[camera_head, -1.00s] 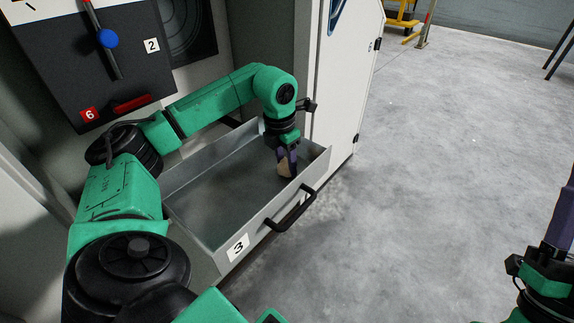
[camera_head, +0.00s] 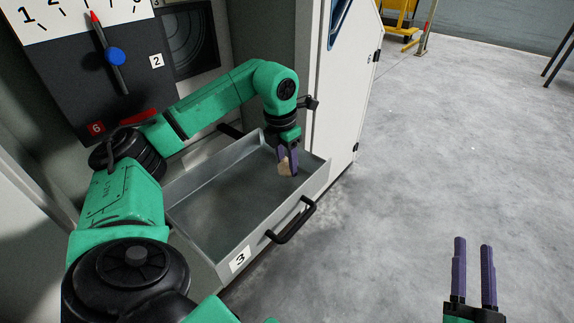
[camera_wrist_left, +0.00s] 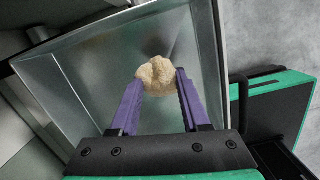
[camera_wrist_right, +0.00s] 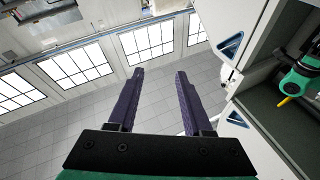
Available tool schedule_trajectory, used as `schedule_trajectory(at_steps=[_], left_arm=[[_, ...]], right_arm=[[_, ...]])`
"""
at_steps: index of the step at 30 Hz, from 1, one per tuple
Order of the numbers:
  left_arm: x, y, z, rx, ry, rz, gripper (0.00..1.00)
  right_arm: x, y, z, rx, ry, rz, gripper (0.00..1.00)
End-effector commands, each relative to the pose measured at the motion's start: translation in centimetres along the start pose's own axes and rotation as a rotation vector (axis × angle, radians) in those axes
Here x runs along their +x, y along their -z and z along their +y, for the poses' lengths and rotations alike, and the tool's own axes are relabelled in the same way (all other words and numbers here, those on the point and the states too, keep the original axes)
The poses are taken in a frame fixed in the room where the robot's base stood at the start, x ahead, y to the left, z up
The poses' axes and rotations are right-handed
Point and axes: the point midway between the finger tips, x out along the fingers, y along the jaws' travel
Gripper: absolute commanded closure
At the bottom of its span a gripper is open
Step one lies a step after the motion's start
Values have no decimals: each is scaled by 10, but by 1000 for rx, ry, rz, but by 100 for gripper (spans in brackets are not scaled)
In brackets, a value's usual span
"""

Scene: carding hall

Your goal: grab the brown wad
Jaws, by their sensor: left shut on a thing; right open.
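The brown wad (camera_head: 284,167) is a pale tan, lumpy clump. My left gripper (camera_head: 288,172) is shut on it, inside the open drawer (camera_head: 210,245) marked 3, near the drawer's right end. In the left wrist view the wad (camera_wrist_left: 160,75) sits between the two purple fingertips of my left gripper (camera_wrist_left: 159,82), with the drawer's metal floor behind it. Whether the wad touches the floor I cannot tell. My right gripper (camera_head: 472,245) is open and empty over the floor at the lower right; its parted fingers also show in the right wrist view (camera_wrist_right: 159,75).
The drawer has a black handle (camera_head: 291,222) on its front. A dark panel with a blue-knobbed lever (camera_head: 115,56) stands above it at the left. A white cabinet door (camera_head: 340,90) is just right of the drawer.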

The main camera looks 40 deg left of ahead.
Motion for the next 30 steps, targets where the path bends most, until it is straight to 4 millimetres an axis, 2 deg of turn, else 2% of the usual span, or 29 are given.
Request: schedule_trajectory(at_steps=[1,6,11,15,16,18,21,25,30], left_arm=[[-7,-1,0,0,0,-2,100],[-21,-3,0,0,0,-1,100],[-34,-5,0,1,0,-2,100],[-45,-6,0,0,0,-1,100],[-52,-7,0,0,0,-3,100],[-93,-13,0,1,1,-7,100],[-124,-16,0,1,0,-5,100],[-149,-19,0,1,1,-3,100],[-158,-20,0,1,0,-1,100]], right_arm=[[-10,-19,0,17,-9,-66,50],[-53,-81,-3,75,-37,-274,50],[-103,-131,-11,130,-61,-462,50],[-153,-167,-21,179,-79,-621,50],[-163,-171,-24,189,-83,-655,50],[-179,-162,-35,207,-82,-749,50],[-167,-143,-36,195,-71,-765,50],[-162,-131,-38,189,-64,-791,50],[-160,-127,-39,183,-61,-803,50]])
